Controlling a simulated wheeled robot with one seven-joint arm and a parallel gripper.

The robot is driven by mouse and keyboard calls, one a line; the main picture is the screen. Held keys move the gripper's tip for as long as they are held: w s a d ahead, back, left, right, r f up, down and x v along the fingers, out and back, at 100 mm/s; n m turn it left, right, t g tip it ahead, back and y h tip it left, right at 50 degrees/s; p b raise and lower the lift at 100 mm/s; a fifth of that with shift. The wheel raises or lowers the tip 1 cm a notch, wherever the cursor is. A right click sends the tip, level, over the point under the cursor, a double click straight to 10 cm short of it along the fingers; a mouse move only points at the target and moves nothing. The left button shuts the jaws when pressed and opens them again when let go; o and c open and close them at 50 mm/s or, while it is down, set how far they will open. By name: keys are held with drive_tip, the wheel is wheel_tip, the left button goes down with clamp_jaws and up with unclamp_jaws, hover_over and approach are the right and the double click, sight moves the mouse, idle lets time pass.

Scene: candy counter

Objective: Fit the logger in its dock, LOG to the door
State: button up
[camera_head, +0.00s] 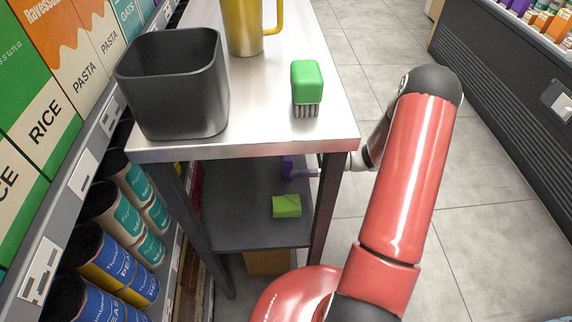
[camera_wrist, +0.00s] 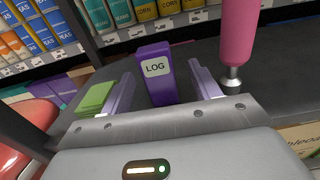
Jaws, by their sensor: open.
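The logger (camera_wrist: 156,92) is a purple upright block with a white LOG label on the face toward the wrist camera. It stands on the dark lower shelf of the metal table. My gripper (camera_wrist: 161,74) is open, with one purple finger on each side of the logger and visible gaps between. In the head view a small dark purple patch, probably the logger (camera_head: 287,167), shows on the lower shelf, with a gripper finger beside it; the table's leg and top hide most of my gripper. I cannot make out the dock or the door in either view.
A green block (camera_head: 287,206) lies on the lower shelf (camera_head: 240,222), left of my gripper in the wrist view. A pink cylindrical thing (camera_wrist: 237,35) stands close right. The tabletop (camera_head: 262,100) above holds a dark bin (camera_head: 175,90), yellow mug (camera_head: 243,25) and green brush (camera_head: 306,82).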

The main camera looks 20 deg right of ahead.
drive_tip(key=a, duration=0.5)
drive_tip(key=shift+w, duration=0.4)
drive_tip(key=c, duration=1.1)
